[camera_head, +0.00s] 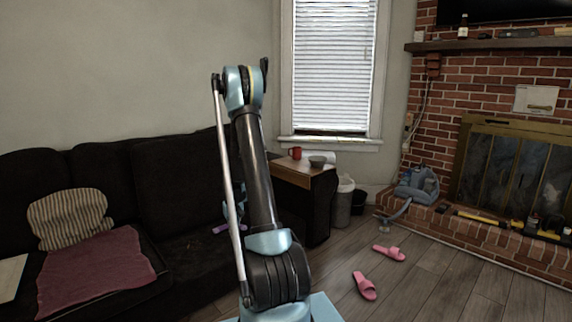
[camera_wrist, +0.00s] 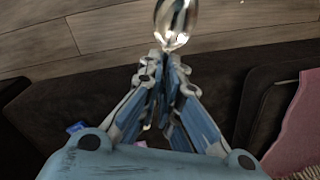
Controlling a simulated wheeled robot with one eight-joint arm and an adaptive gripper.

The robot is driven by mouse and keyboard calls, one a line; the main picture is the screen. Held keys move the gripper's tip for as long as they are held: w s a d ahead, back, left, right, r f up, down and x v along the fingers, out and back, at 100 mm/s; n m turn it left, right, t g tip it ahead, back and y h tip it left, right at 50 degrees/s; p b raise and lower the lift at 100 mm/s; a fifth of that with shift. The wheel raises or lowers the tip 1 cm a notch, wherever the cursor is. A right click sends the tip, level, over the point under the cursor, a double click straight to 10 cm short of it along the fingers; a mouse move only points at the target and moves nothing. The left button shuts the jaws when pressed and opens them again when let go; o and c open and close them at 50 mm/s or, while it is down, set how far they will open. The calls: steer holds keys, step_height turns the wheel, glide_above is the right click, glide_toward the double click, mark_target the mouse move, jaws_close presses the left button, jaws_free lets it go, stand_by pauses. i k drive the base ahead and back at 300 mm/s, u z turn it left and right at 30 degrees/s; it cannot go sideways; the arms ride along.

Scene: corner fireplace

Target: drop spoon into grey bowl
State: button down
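My gripper (camera_wrist: 166,62) points down past the front of the dark sofa in the wrist view. Its fingers are closed together on a shiny metal spoon (camera_wrist: 176,18). The spoon's rounded end sticks out beyond the fingertips, and its handle is mostly hidden between the fingers. In the head view my arm hides most of the gripper, and I cannot make out the spoon. The grey bowl (camera_head: 318,161) stands on the wooden top of a dark side table (camera_head: 306,178), right of my arm. The bowl is not in the wrist view, and the spoon is apart from it.
A red mug (camera_head: 295,153) stands left of the bowl. The dark sofa (camera_head: 178,222) with a striped pillow (camera_head: 69,217) and pink blanket (camera_head: 95,270) fills the left. Pink slippers (camera_head: 364,286) lie on the floor. Bins (camera_head: 342,203) stand right of the table.

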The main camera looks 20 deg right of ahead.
mark_target(312, 168)
steer(key=z, duration=0.05)
steer(key=i, duration=0.8)
steer(key=z, duration=0.8)
steer(key=i, duration=0.35)
steer(key=z, duration=0.25)
